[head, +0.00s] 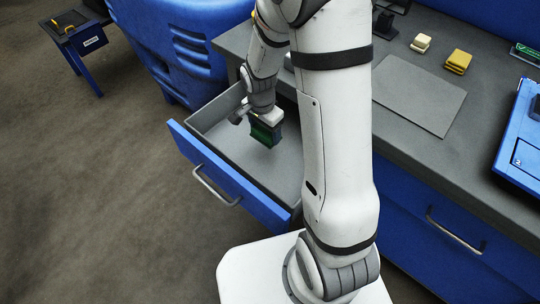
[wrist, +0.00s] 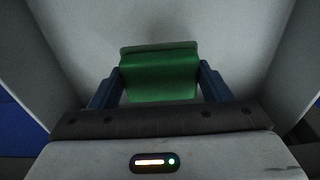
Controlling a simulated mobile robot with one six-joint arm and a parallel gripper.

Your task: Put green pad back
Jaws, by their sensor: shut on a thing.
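The green pad (wrist: 160,75) is held between the two blue fingers of my gripper (wrist: 160,88) in the wrist view. In the head view the green pad (head: 262,133) hangs below my gripper (head: 264,122), inside the outline of the open drawer (head: 236,173). The grey drawer floor shows below and around the pad. I cannot tell exactly how far the pad is above that floor. My forearm hides part of the drawer's right side.
The drawer's blue front with its handle (head: 217,187) sticks out from the counter. On the counter are a grey mat (head: 418,95), a cream block (head: 421,43), a yellow block (head: 458,61) and a blue case (head: 520,140). A small blue stand (head: 80,40) is at the far left.

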